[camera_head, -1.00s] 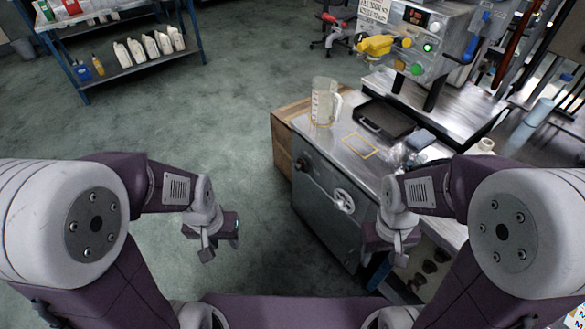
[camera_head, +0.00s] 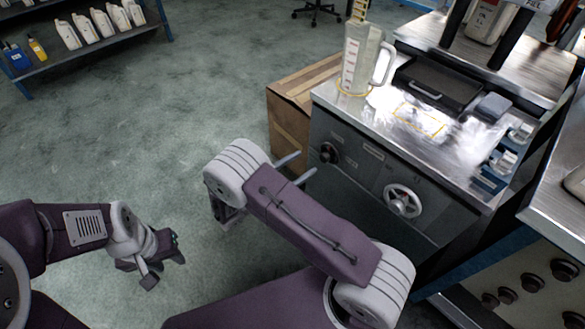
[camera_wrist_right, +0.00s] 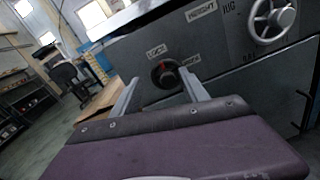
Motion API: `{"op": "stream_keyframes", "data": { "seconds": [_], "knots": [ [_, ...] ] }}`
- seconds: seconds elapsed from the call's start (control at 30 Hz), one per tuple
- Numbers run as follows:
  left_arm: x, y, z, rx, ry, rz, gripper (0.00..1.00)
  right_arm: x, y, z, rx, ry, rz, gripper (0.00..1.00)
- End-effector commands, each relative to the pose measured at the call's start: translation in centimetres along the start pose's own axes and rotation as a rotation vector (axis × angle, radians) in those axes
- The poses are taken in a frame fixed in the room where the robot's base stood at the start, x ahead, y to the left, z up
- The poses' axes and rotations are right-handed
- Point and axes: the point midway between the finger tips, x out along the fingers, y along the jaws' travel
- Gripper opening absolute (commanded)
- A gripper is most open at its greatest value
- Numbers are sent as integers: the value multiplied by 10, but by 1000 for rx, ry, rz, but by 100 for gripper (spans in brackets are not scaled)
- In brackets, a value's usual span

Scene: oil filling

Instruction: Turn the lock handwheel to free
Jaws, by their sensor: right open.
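The lock handwheel (camera_head: 329,153) is a small dark round knob on the bench's front panel; the right wrist view shows it with a red centre (camera_wrist_right: 166,74) under a label that seems to read LOCK. My right gripper (camera_head: 297,167) is open and empty, pointing at the panel. In the right wrist view its two fingers (camera_wrist_right: 159,78) frame the knob left and right; in the head view the tips look just short of it. My left gripper (camera_head: 160,267) hangs over the floor at lower left, away from the bench; its opening is unclear.
A larger silver handwheel (camera_head: 402,201) sits to the right on the same panel. A clear jug (camera_head: 361,62) and a dark tray (camera_head: 437,84) are on the bench top. A cardboard box (camera_head: 291,131) stands against the bench's left side.

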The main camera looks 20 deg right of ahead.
Motion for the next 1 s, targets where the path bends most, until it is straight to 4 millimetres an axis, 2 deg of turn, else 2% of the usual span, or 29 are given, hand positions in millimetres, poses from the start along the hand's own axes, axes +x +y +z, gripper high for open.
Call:
{"op": "stream_keyframes", "data": {
  "seconds": [0.03, 0.1, 0.2, 0.33, 0.43, 0.73, 0.83, 1.0],
  "knots": [
    [21, 0, 2, 0, 0, 0, 36, -8, -8, -30, -34, -4, 28, 52],
    [27, 0, 3, 0, 0, 0, 36, -15, -11, -43, -57, -5, 53, 52],
    [28, 0, 3, 0, 0, 0, 36, -20, -10, -44, -58, -2, 68, 52],
    [27, 0, 3, 0, 1, 0, 36, -18, -9, -42, -58, -1, 66, 52],
    [33, 0, 3, 0, 1, 0, 36, -4, -9, -44, -57, -1, 62, 52],
    [55, -1, 6, 0, 0, 0, 36, 56, -6, -45, -56, -1, 60, 52],
    [58, -1, 6, 0, 0, 0, 36, 66, -5, -43, -56, 0, 62, 52],
    [58, -1, 6, 0, 0, 0, 36, 71, -4, -42, -58, 0, 64, 52]
  ]
}}
